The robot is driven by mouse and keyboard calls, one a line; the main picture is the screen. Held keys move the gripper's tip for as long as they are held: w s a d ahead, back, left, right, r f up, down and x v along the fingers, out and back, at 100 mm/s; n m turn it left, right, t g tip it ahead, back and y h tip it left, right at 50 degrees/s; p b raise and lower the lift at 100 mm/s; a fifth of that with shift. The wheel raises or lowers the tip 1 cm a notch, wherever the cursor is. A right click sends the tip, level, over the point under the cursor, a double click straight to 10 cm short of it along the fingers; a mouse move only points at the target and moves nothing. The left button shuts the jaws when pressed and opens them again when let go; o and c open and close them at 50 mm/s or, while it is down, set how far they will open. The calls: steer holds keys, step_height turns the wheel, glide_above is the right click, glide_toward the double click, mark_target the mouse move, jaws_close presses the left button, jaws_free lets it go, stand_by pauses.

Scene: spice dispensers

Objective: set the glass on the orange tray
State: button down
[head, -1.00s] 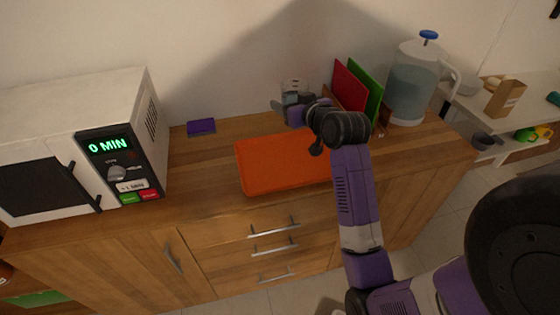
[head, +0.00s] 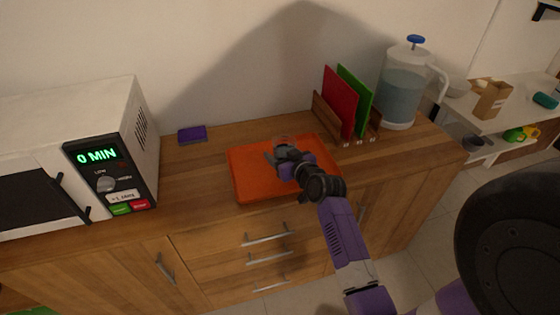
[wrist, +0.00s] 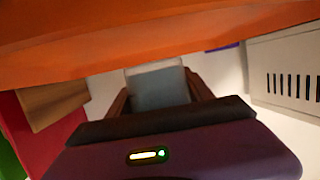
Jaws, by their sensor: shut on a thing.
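The orange tray (head: 247,180) lies flat on the wooden counter; in the wrist view its surface (wrist: 130,35) fills the top of the picture. My gripper (head: 280,154) is over the back middle part of the tray, shut on the glass. The glass (head: 283,141) is small and clear, and only its upper part shows past the fingers. In the wrist view the pale glass (wrist: 158,88) shows between the dark fingers, close to the tray surface. I cannot tell whether its base touches the tray.
A wooden rack with red (head: 340,102) and green (head: 356,98) boards stands right of the tray, with a water dispenser (head: 402,90) beyond it. A microwave (head: 138,130) is at the left and a purple sponge-like block (head: 192,134) behind. Bare counter lies left of the tray.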

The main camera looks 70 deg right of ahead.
steer(key=shift+f, duration=1.45)
steer(key=shift+f+b, duration=0.2)
steer(key=shift+b, duration=0.2)
steer(key=shift+c, duration=2.1)
jaws_free()
